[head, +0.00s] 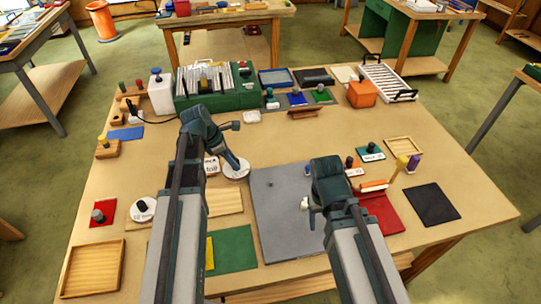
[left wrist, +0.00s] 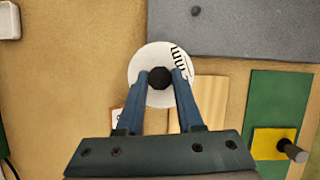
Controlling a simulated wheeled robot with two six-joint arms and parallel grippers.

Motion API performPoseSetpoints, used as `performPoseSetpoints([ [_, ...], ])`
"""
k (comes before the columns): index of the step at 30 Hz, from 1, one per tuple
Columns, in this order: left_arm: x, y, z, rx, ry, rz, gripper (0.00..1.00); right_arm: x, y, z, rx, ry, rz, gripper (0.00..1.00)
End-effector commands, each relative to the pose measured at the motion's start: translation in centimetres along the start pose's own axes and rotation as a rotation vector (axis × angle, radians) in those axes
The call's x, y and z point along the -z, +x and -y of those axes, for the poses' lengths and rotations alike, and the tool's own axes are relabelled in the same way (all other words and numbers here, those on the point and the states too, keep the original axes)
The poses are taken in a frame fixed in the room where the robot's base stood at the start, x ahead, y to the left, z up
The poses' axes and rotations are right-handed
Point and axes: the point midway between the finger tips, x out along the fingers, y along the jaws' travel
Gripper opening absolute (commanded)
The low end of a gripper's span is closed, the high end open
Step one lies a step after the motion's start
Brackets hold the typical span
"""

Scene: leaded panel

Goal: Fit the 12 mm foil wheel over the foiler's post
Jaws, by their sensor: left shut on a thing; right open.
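A white foil wheel (head: 236,170) with a black knob is at the left edge of the grey plate. My left gripper (head: 238,162) is shut on its knob. In the left wrist view the wheel (left wrist: 143,67) shows printed "mm"; its number is not readable. I cannot tell whether it touches the table. A small dark peg (head: 270,184) stands on the grey plate (head: 290,235), also seen in the left wrist view (left wrist: 196,11); I cannot tell whether it is the foiler's post. My right gripper (head: 306,205) is open over the plate's right side.
Another white wheel (head: 143,210) with a dark knob lies at the left. A wooden board (head: 226,201) and a green mat (head: 236,250) lie near the held wheel. A red tray (head: 380,212) and a yellow post (head: 399,168) stand right of my right arm.

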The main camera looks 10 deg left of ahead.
Motion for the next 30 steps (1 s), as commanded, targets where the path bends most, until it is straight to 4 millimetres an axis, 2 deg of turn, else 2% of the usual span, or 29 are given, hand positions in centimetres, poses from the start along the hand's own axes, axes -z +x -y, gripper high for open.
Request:
performPoseSetpoints([
  [2, -1.3, -0.3, 0.5, 0.013, 0.031, 0.0, 0.0, -0.1, -0.8, -0.1, 0.0, 0.0, 0.0, 0.66],
  [9, -8.3, -0.7, 4.3, 0.099, 0.238, 0.0, 0.0, -0.2, -3.8, -0.4, 0.0, 0.0, 0.0, 0.66],
  [12, -10.3, -0.7, 5.7, 0.127, 0.304, 0.0, 0.0, -0.3, -4.5, -0.4, 0.0, 0.0, 0.0, 0.66],
  [17, -11.4, -0.5, 6.6, 0.145, 0.35, 0.001, 0.0, -0.3, -4.8, -0.5, 0.0, 0.0, 0.0, 0.66],
  [30, -11.3, -0.1, 6.6, 0.145, 0.35, 0.001, 0.0, -0.3, -4.4, -0.4, 0.0, 0.0, 0.0, 0.66],
])
